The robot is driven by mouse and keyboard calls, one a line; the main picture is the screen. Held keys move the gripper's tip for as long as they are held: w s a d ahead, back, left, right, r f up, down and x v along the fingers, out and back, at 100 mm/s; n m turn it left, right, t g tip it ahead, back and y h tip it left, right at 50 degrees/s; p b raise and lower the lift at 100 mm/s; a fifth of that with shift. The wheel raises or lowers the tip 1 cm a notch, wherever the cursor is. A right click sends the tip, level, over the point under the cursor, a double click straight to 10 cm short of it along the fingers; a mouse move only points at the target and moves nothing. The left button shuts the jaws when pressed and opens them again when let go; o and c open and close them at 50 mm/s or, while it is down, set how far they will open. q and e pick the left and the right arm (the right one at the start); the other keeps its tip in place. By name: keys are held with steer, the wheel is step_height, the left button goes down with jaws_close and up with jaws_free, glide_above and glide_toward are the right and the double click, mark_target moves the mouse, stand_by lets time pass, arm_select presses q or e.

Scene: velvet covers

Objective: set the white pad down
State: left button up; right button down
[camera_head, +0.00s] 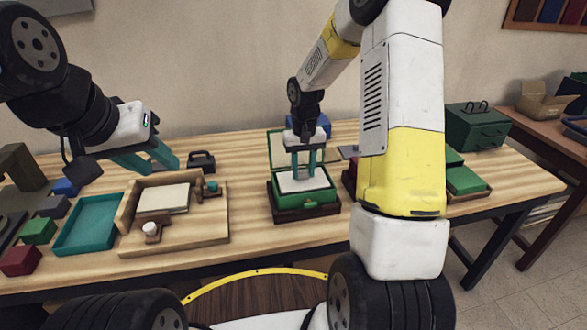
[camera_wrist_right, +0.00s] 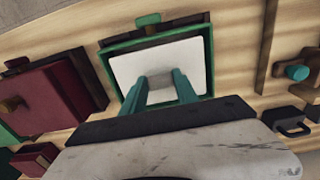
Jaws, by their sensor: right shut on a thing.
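The white pad (camera_head: 302,183) shows in the head view at the opening of a green box (camera_head: 306,199) with its lid standing open behind. In the right wrist view the white pad (camera_wrist_right: 188,60) lies within the outline of the green box (camera_wrist_right: 120,48). My right gripper (camera_head: 303,168) points down over the pad, its teal fingers (camera_wrist_right: 160,88) shut on a small grip at the pad's middle. I cannot tell whether the pad touches the box floor. My left gripper (camera_head: 160,160) is open and empty, above the table at the left.
The green box sits on a dark base. To its left are a wooden tray (camera_head: 215,225) with a pale pad (camera_head: 164,198) and a teal tray (camera_head: 92,222). A dark padlock-like object (camera_head: 201,160) stands behind. Green boxes (camera_head: 465,181) stand to the right, partly behind my right arm.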

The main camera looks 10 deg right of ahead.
mark_target(303, 180)
steer(key=shift+f, duration=2.15)
steer(key=c, duration=0.9)
jaws_free()
steer(key=shift+f, duration=0.1)
steer(key=shift+c, duration=0.2)
step_height(303, 180, up, 12)
steer(key=shift+f, duration=0.1)
steer(key=s+a+r+t+y, duration=0.1)
steer(key=s+r+t, duration=0.2)
steer(key=s+r, duration=0.5)
steer(key=s+a+r+t+y, duration=0.1)
steer(key=s+r+t, duration=0.2)
steer(key=s+r, duration=0.5)
steer(key=s, duration=0.8)
steer(key=shift+s, duration=0.15)
